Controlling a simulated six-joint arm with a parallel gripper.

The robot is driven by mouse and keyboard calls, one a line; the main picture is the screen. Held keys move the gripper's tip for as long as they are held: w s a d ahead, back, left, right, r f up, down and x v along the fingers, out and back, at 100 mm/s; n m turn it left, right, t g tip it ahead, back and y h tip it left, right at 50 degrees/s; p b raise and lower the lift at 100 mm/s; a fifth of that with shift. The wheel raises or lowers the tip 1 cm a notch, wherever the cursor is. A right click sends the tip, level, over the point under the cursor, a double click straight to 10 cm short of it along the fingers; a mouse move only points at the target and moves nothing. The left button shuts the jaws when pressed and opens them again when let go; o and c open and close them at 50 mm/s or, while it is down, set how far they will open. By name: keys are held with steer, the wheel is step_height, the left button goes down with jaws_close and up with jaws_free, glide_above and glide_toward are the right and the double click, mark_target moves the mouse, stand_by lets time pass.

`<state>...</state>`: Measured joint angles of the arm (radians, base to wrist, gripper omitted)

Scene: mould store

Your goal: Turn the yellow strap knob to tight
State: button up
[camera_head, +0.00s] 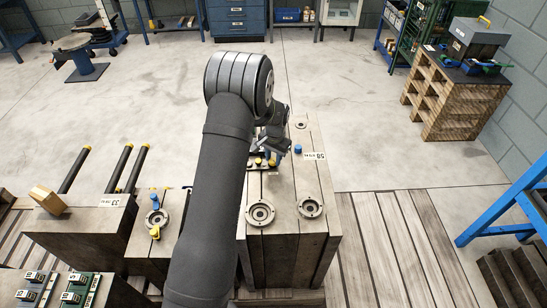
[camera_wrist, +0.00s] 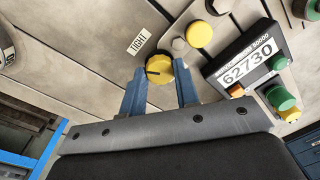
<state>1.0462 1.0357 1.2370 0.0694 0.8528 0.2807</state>
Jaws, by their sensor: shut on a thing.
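The yellow strap knob (camera_wrist: 157,64) shows in the wrist view, on a pale board beside a printed TIGHT label (camera_wrist: 139,41). A dark line on its face runs toward the left, not straight at the label. My gripper (camera_wrist: 160,72) has its two blue fingers on either side of the knob and is shut on it. In the head view my gripper (camera_head: 277,147) is low over the wooden block (camera_head: 283,195), near some small yellow knobs. I cannot tell there which one is held.
A grey knob (camera_wrist: 180,46) and another yellow knob (camera_wrist: 199,34) sit close to the right finger. A dark counter box reading 62730 (camera_wrist: 246,62) and a green knob (camera_wrist: 280,98) lie further right.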

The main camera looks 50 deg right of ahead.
mark_target(274, 162)
steer(key=m, duration=0.5)
steer(key=shift+m, duration=0.3)
stand_by(0.5)
steer(key=o, duration=1)
steer(key=shift+c, duration=0.2)
steer(key=shift+r, duration=0.1)
step_height(274, 162, up, 17)
steer(key=shift+s+a+r, duration=0.15)
steer(key=shift+s+a, duration=0.05)
steer(key=shift+s, duration=0.25)
steer(key=f, duration=1.1)
steer(key=w+f, duration=0.1)
steer(key=f, duration=0.5)
steer(key=shift+d+f, duration=0.15)
steer(key=shift+f, duration=0.1)
steer(key=shift+r, duration=0.1)
